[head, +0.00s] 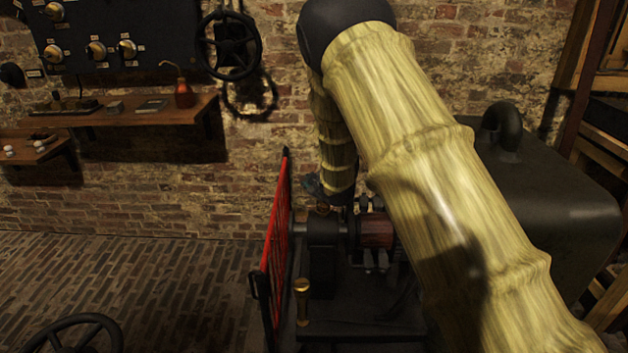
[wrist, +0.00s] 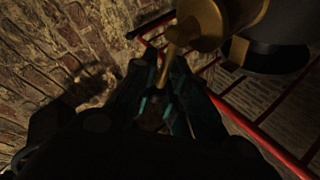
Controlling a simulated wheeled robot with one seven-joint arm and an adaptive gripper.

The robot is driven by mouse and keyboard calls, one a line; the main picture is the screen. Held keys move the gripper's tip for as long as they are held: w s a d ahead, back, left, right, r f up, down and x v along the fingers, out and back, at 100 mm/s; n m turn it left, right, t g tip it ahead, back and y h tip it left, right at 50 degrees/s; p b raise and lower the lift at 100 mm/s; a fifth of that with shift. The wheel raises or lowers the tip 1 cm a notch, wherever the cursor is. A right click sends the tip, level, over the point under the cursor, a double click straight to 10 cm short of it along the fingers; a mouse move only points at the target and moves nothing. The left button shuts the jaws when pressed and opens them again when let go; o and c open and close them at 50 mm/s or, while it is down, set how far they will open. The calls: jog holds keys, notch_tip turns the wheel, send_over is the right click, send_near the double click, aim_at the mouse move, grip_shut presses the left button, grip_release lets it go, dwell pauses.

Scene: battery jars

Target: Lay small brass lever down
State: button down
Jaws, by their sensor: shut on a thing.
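The small brass lever (wrist: 176,38) shows at the top of the wrist view, slanting down from a wider brass cylinder (wrist: 204,20). My gripper (wrist: 168,68) is shut on its lower end, with dark, teal-edged fingers either side. In the head view my gripper (head: 314,186) is a small dark shape above the machine, partly hidden by my arm. The lever is too small and shaded there to make out clearly.
A red guard rail (head: 275,245) stands left of the dark machine (head: 325,250). A brass-topped post (head: 302,287) rises in front.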

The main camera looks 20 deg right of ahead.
jog(key=shift+a+f+n, duration=0.15)
jog(key=shift+n, duration=0.15)
jog(key=shift+f+h, duration=0.1)
jog(key=shift+h, duration=0.2)
jog(key=c, duration=1.6)
grip_release()
jog(key=v, duration=1.2)
jog(key=shift+r, duration=0.25)
